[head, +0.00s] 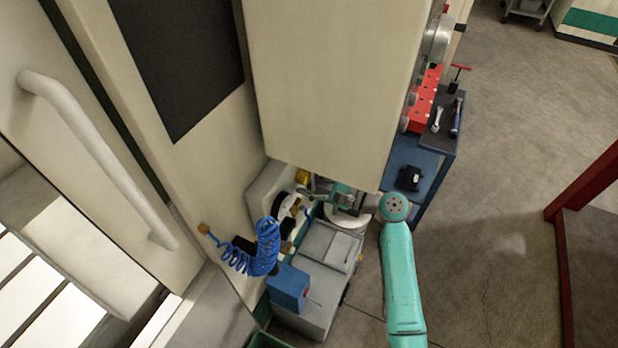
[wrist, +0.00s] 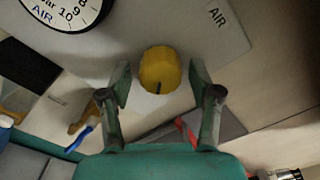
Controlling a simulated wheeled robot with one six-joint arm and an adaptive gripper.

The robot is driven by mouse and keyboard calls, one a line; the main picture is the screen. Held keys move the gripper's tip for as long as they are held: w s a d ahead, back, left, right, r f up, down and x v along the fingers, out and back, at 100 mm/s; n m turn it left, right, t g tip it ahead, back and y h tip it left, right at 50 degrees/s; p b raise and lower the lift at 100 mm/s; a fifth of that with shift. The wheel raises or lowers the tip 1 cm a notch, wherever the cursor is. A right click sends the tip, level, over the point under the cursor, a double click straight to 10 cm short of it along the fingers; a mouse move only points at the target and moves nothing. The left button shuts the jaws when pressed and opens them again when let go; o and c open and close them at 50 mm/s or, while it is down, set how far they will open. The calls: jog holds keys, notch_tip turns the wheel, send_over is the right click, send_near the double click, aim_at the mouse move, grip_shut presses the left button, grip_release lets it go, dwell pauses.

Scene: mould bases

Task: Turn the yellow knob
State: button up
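The yellow knob (wrist: 160,70) sits on a pale panel in the wrist view, with a short dark mark on its face. In the head view a small part of the yellow knob (head: 302,177) shows beside the large cream cabinet. My gripper (wrist: 159,82) is open, with one finger on each side of the knob and a gap on both sides. Nothing is held between the fingers. In the head view my gripper (head: 306,188) is small and partly hidden, close to the knob.
A pressure gauge (wrist: 68,12) is at the upper left in the wrist view. A coiled blue hose (head: 266,248) hangs near the panel. The large cream cabinet (head: 325,90) overhangs the area. A tool cart (head: 437,135) stands to the right, with open floor beyond.

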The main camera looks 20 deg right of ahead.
jog(key=v, duration=1.2)
dwell(0.4)
jog(key=s+a+f+h, duration=0.6)
jog(key=s+f, duration=0.2)
jog(key=f, duration=0.4)
jog(key=s+a+f+n+h, duration=0.2)
jog(key=s+f+n+h, duration=0.15)
jog(key=s, duration=0.65)
jog(key=s+r+n+h, duration=0.3)
jog(key=s+n+h, duration=0.15)
jog(key=s, duration=0.85)
jog(key=s+r+n+t, duration=0.1)
jog(key=s+r+n, duration=0.3)
jog(key=r, duration=0.2)
jog(key=s+r+n+y, duration=0.1)
jog(key=s+r+n, duration=0.3)
jog(key=r+n, duration=0.1)
jog(key=shift+r+t, duration=0.4)
jog(key=shift+r, duration=0.3)
